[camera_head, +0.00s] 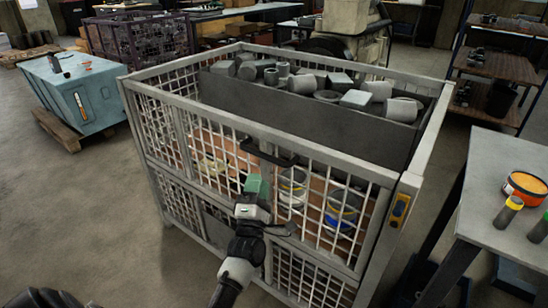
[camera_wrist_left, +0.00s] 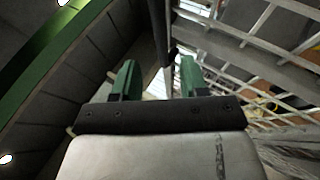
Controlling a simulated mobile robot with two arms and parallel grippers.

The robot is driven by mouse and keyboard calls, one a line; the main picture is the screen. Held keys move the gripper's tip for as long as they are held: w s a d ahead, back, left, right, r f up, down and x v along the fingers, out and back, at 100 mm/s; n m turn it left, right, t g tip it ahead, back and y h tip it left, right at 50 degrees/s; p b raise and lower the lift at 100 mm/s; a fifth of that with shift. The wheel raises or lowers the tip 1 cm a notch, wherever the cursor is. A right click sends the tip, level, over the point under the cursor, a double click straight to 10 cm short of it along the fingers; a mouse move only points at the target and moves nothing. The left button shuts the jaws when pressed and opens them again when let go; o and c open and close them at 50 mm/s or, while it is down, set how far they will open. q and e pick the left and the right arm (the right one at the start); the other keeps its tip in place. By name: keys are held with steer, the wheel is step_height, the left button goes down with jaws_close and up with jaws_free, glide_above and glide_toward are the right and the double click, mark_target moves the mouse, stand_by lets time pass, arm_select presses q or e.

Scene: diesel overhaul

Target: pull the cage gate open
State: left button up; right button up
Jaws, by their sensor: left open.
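The cage gate (camera_head: 226,166) is the light metal mesh front of a large cage and looks closed. A black handle (camera_head: 268,154) sits near the middle of its top rail. My left gripper (camera_head: 257,184), with green fingers, is just below and in front of this handle. In the left wrist view, the green fingers (camera_wrist_left: 160,78) are apart, and a dark bar (camera_wrist_left: 158,28), apparently the handle, runs up beyond the gap between them. I cannot tell whether they touch it. My right gripper is not in view.
A dark bin (camera_head: 300,110) of grey metal parts stands in the cage, above several round cans. A table (camera_head: 500,190) with an orange tin (camera_head: 526,186) stands close on the right. A blue crate (camera_head: 80,95) stands at the left. Floor is clear left of the cage.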

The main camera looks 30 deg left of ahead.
mark_target(263, 156)
arm_select(q)
steer(key=x, duration=0.8)
steer(key=shift+w+a+p, duration=0.1)
steer(key=shift+w+p, duration=0.1)
steer(key=shift+p, duration=0.15)
jaws_close()
